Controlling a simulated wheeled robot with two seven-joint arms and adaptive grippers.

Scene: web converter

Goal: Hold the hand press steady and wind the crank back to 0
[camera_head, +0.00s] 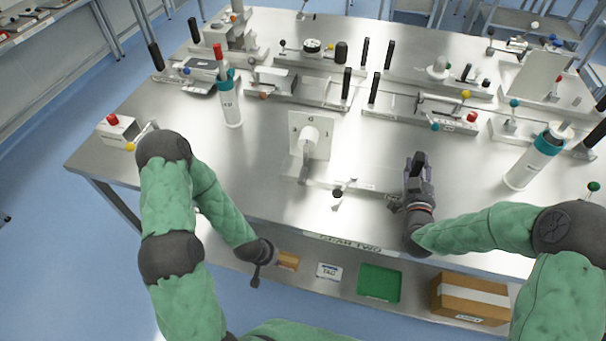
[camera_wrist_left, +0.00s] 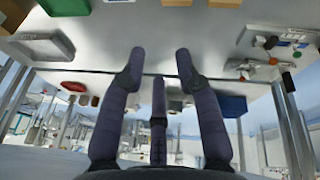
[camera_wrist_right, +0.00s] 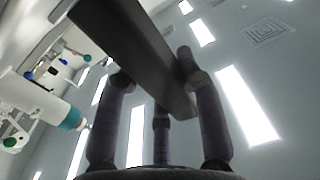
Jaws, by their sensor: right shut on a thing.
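The hand press, as I take it, stands mid-table: a white upright plate with faint marks (camera_head: 318,124), a white roller in front and a long flat base bar (camera_head: 368,187). A small crank with a dark knob (camera_head: 338,193) sits by the bar; the marks are too small to read. My right gripper (camera_head: 394,202) is at the bar's right end. In the right wrist view a grey bar (camera_wrist_right: 130,50) lies between its fingers, which are shut on it. My left gripper (camera_head: 257,276) hangs low before the table's front edge. In the left wrist view (camera_wrist_left: 160,62) its fingers are apart and empty.
White bottles with teal collars stand left (camera_head: 230,105) and right (camera_head: 528,165) of the press. A box with a red button (camera_head: 115,127) is at the left edge. Several lever fixtures fill the back. The lower shelf holds a green tray (camera_head: 379,283) and a carton (camera_head: 470,299).

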